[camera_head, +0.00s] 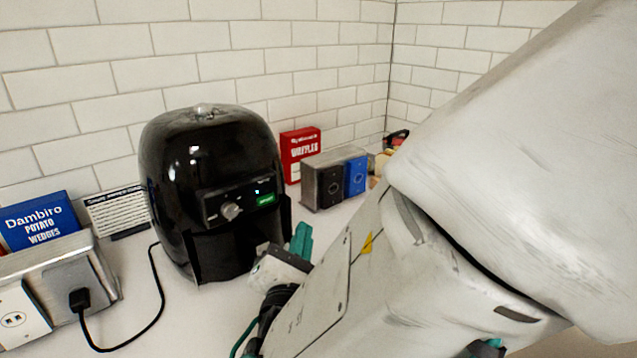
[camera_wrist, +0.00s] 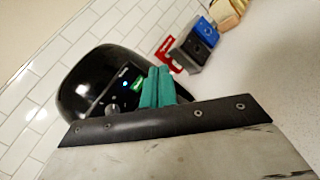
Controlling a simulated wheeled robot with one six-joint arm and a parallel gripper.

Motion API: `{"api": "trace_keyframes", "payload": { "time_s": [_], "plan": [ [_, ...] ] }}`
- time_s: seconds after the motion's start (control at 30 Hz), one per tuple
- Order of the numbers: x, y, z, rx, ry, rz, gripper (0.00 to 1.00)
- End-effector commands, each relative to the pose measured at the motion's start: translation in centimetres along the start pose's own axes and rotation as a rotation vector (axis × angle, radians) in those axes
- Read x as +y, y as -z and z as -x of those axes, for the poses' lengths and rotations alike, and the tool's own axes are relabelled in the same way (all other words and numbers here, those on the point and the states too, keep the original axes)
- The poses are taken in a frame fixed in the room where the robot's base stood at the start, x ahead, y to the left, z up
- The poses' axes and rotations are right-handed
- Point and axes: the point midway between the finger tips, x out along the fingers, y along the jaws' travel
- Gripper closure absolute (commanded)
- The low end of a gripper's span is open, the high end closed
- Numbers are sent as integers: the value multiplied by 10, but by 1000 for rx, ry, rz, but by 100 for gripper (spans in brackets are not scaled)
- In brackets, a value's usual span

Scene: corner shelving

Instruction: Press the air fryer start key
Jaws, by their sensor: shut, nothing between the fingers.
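A black, glossy air fryer (camera_head: 205,150) stands on the white counter against the tiled wall. Its front panel has a grey knob (camera_head: 231,211), a small lit blue spot and a green key (camera_head: 266,199) with white lettering too small to read. My gripper (camera_head: 301,238) has teal fingers, shut and empty, in front of the fryer at its lower right, apart from the panel. In the wrist view the fryer (camera_wrist: 85,85) is tilted, and the green key (camera_wrist: 138,83) shows just left of my gripper's fingertips (camera_wrist: 158,72). The fingers may hide part of the panel's right end.
A red waffles box (camera_head: 300,150) and a metal block with black and blue faces (camera_head: 336,178) stand right of the fryer. At left are a blue potato wedges box (camera_head: 42,220), a metal outlet box (camera_head: 75,275) and a black cord (camera_head: 158,300) on the counter.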

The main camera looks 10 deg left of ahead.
Motion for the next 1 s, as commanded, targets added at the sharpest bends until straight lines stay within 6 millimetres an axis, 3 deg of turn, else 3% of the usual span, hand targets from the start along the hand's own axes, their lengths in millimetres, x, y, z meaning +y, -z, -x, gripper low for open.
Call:
{"api": "trace_keyframes", "payload": {
  "time_s": [0.37, 1.0],
  "plan": [
    [4, 4, -7, -1, 4, 0, 100],
    [41, 42, -60, -1, 4, 0, 100]
  ]
}}
